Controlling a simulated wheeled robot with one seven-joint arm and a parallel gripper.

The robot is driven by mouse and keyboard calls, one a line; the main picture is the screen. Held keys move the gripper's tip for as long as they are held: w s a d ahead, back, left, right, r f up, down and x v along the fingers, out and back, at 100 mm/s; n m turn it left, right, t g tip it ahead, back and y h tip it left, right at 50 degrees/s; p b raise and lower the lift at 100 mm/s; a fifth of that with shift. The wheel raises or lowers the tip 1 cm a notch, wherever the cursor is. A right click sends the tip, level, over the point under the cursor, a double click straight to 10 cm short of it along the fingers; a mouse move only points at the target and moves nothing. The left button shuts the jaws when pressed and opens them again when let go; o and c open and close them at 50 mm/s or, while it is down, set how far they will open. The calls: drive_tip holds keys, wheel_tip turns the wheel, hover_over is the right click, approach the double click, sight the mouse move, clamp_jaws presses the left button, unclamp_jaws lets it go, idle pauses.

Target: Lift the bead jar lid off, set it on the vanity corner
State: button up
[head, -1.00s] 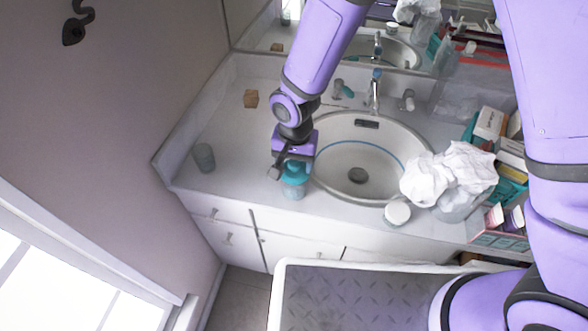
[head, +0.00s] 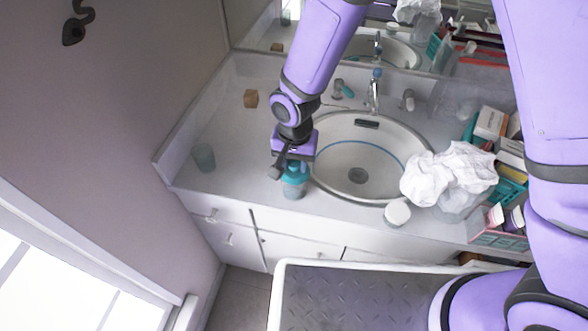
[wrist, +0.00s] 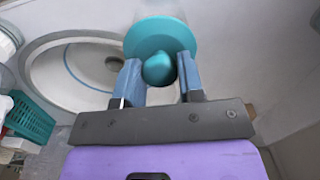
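The bead jar (head: 293,190) stands upright on the vanity counter (head: 235,130), left of the sink and near the front edge. Its teal lid (head: 297,174) is on top. In the wrist view the lid (wrist: 150,35) is a round teal disc with a rounded knob (wrist: 158,68). The gripper (head: 285,168) partly hides the lid in the head view. The jar's contents cannot be made out.
A clear cup (head: 203,158) stands at the left counter corner, and a small brown block (head: 250,98) lies farther back. The sink (head: 345,150) is to the right, with a white round container (head: 397,212) and crumpled white cloth (head: 450,172) beyond. The left counter between cup and jar is clear.

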sight(295, 162)
drive_tip(key=shift+c, duration=1.4)
drive_tip(key=shift+r, duration=0.4)
drive_tip(key=shift+r, duration=2)
drive_tip(key=shift+w, duration=0.1)
